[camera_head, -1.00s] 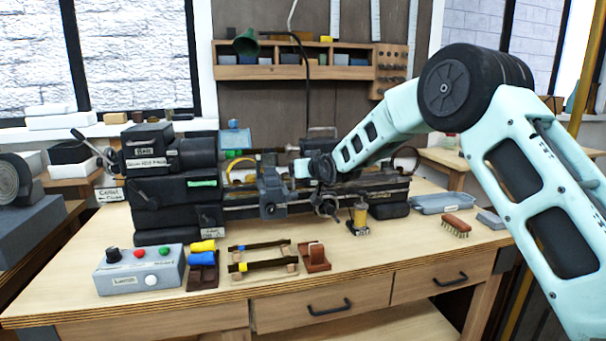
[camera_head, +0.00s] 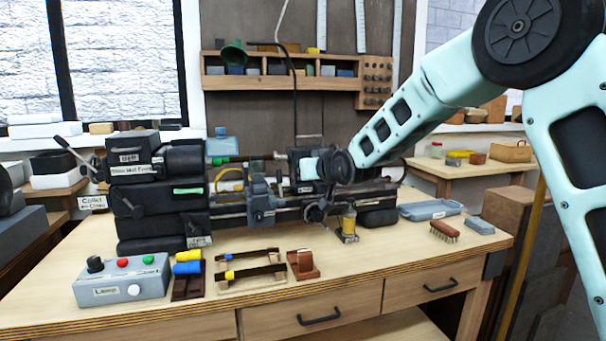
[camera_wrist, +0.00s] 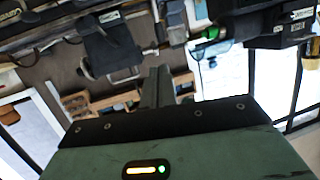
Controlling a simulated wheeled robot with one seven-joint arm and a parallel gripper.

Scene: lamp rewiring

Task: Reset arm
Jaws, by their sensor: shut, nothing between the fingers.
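My gripper (camera_wrist: 155,75) shows in the wrist view with its two dark fingers together and nothing between them. In the head view my pale teal arm reaches in from the right, and its dark wrist end is over the right part of the lathe (camera_head: 150,200). The fingertips cannot be made out there. The wrist view is tilted and shows dark lathe parts along the top and the shelf (camera_wrist: 75,102) and windows beyond the fingers.
On the bench (camera_head: 400,262) stand a grey control box (camera_head: 122,283), yellow and blue rolls (camera_head: 187,262), a small bottle (camera_head: 349,222), a brush (camera_head: 445,232) and a blue-grey tray (camera_head: 430,210). A lamp (camera_head: 233,53) hangs before the wall shelf (camera_head: 280,84).

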